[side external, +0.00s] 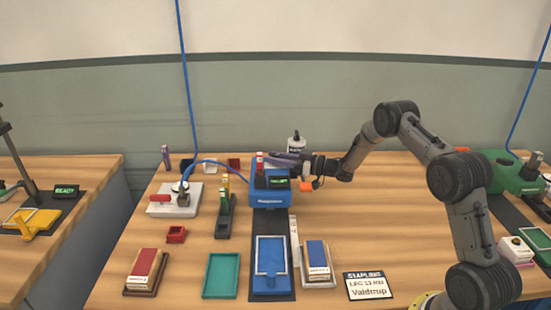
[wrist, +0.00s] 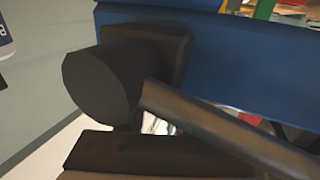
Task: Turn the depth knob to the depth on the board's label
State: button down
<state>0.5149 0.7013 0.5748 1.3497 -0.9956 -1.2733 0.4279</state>
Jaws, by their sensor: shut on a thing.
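The blue stapling machine (side external: 262,198) stands at the middle of the table, with a small green-lit display (side external: 279,181). My gripper (side external: 301,163) reaches in from the right and is shut at the machine's upper right side. In the wrist view, a dark round knob (wrist: 103,82) stands out from the blue housing (wrist: 240,60), close to my gripper. Its contact with the fingers is partly hidden, and I cannot read a depth setting. A white label card (side external: 369,286) lies at the front right; its middle line seems to read "LEG 13 MM", with "Valdtrup" below.
A blue clamp tray (side external: 271,265) lies in front of the machine on a dark strip. Boards with blocks (side external: 318,262) (side external: 146,271) and a green tray (side external: 221,275) lie at the front. A bottle (side external: 296,143) stands behind my gripper. A blue hose (side external: 184,80) hangs at the left.

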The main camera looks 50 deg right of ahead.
jog(key=shift+m+h, duration=0.3)
jog(key=shift+h, duration=0.2)
jog(key=c, duration=0.6)
grip_release()
jog(key=v, duration=1.3)
jog(key=shift+s+f, duration=0.15)
jog(key=shift+s, duration=0.25)
jog(key=shift+d, duration=0.15)
